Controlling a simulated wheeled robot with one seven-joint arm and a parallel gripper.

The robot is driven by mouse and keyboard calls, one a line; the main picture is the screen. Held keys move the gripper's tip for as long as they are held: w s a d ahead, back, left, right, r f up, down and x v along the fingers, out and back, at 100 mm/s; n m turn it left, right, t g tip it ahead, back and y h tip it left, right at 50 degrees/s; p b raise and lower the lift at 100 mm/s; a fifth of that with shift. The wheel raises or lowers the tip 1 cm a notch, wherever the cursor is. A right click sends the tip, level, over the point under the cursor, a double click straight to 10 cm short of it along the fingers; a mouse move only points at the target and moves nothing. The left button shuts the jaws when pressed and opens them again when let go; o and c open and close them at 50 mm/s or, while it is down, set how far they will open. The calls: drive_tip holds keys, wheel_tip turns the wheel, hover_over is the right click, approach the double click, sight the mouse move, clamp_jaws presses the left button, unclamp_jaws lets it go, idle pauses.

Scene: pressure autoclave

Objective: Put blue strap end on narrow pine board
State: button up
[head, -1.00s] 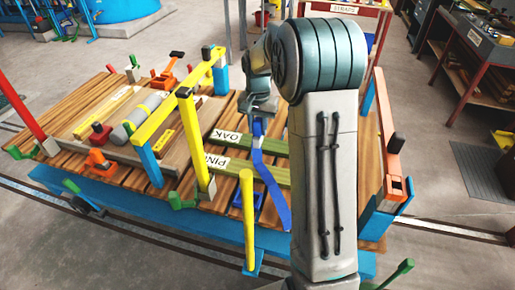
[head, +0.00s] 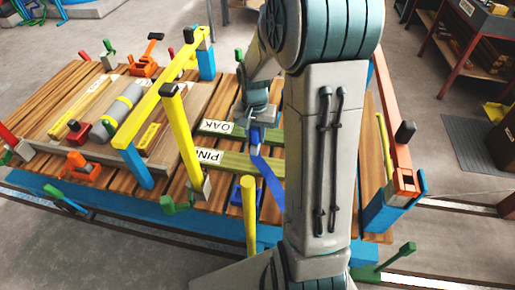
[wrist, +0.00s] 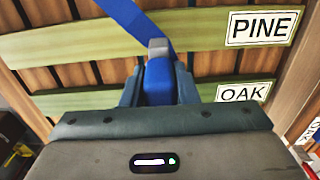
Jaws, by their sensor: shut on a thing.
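My gripper (head: 257,130) is shut on the blue strap end (wrist: 158,82), gripped between its fingers in the wrist view. The blue strap (head: 270,180) runs from it towards the near side of the bench, passing over the pine board. The narrow green pine board (head: 250,162), labelled PINE, lies nearer the bench's front edge; it also shows in the wrist view (wrist: 80,40). The similar oak board (head: 270,139), labelled OAK, lies behind it. In the wrist view the strap end appears over the gap between the two boards; its height above them is unclear.
A yellow and blue frame (head: 170,90) stands left of the boards. A yellow post (head: 249,215) rises at the bench's front. My own arm hides the boards' right ends.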

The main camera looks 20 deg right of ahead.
sight(257, 145)
drive_tip(key=shift+s+f, duration=0.45)
drive_tip(key=shift+s, duration=0.3)
drive_tip(key=shift+f, duration=2)
drive_tip(key=shift+f, duration=0.15)
drive_tip(key=o, duration=1.1)
drive_tip(key=shift+c, duration=0.2)
